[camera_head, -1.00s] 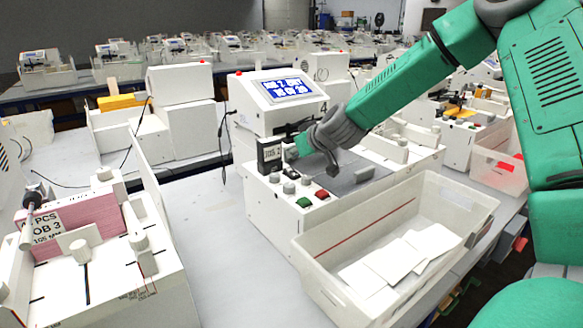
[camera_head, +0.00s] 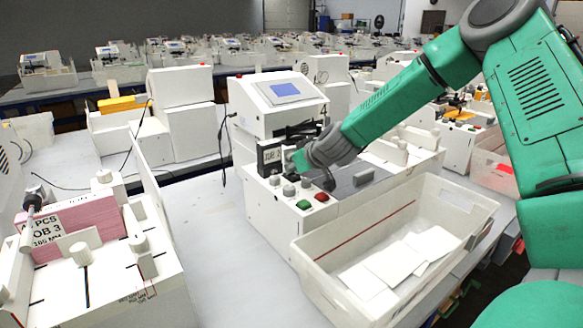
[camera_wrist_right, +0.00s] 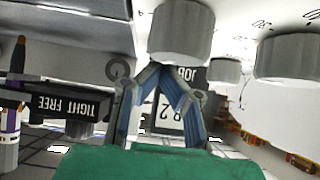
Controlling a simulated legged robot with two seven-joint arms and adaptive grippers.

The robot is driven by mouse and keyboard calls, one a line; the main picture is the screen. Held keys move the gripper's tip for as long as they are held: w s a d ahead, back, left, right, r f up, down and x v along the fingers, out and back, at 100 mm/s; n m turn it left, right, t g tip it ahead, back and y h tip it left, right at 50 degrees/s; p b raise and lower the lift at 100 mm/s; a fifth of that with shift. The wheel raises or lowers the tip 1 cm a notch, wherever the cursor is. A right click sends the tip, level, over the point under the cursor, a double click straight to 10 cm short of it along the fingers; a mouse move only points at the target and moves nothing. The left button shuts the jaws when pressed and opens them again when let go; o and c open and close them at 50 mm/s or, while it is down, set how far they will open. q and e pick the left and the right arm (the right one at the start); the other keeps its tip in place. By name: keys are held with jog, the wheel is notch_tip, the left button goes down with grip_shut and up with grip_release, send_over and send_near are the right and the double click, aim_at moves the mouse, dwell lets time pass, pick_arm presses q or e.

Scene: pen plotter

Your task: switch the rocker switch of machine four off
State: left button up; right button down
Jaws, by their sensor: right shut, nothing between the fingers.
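Machine four (camera_head: 285,112) is the white plotter in the middle of the head view, with a tilted screen (camera_head: 285,89) that is blank blue. Its front panel carries grey knobs (camera_head: 289,189), a green button (camera_head: 303,204) and a red button (camera_head: 321,196). I cannot make out the rocker switch in either view. My right gripper (camera_head: 291,160) is at the panel's left end, beside the dark JOB 2 label block (camera_head: 269,156). In the right wrist view its fingers (camera_wrist_right: 168,77) are closed together and empty, near a large grey knob (camera_wrist_right: 181,30). My left gripper is not in view.
A white bin (camera_head: 331,256) with loose sheets stands in front of machine four, below my right arm. Another machine holding pink card stock (camera_head: 84,226) is at left. The wrist view shows a TIGHT FREE label (camera_wrist_right: 66,107). Bare table lies between the machines.

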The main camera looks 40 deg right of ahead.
jog(key=shift+s, duration=0.15)
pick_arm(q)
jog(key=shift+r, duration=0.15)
pick_arm(e)
jog(key=shift+s+a+f, duration=0.1)
jog(key=shift+s+f, duration=0.1)
jog(key=shift+s, duration=0.6)
jog(key=shift+r, duration=0.1)
